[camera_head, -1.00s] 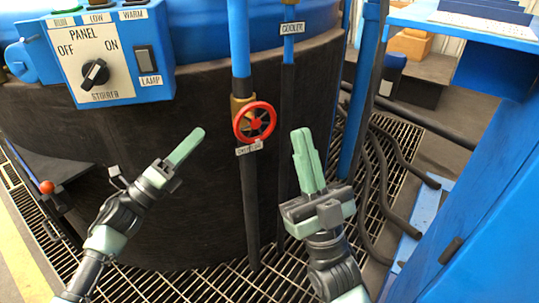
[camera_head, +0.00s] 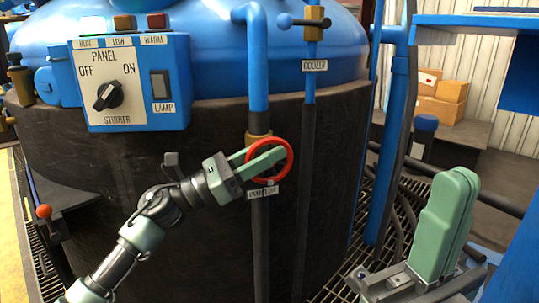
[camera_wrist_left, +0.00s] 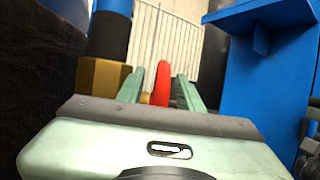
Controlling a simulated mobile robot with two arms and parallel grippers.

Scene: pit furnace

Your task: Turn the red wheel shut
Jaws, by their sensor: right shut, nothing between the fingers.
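The red wheel (camera_head: 291,160) is on the valve of a vertical pipe on the tank front. My left gripper (camera_head: 268,158) is at the wheel, its fingers reaching across it. In the left wrist view the fingers (camera_wrist_left: 160,92) stand apart, with the red rim (camera_wrist_left: 162,82) between them and gaps visible at its sides. The brass valve body (camera_wrist_left: 100,77) is to the left of the fingers there. My right gripper (camera_head: 447,222) is shut and empty at the lower right, away from the wheel. The fingers hide part of the wheel's middle.
A blue control panel (camera_head: 131,60) with a stirrer knob is up and left of the wheel. A cooler pipe (camera_head: 308,130) with a blue-handled valve (camera_head: 313,22) runs to the right. Hoses, grating and blue structures lie at the right.

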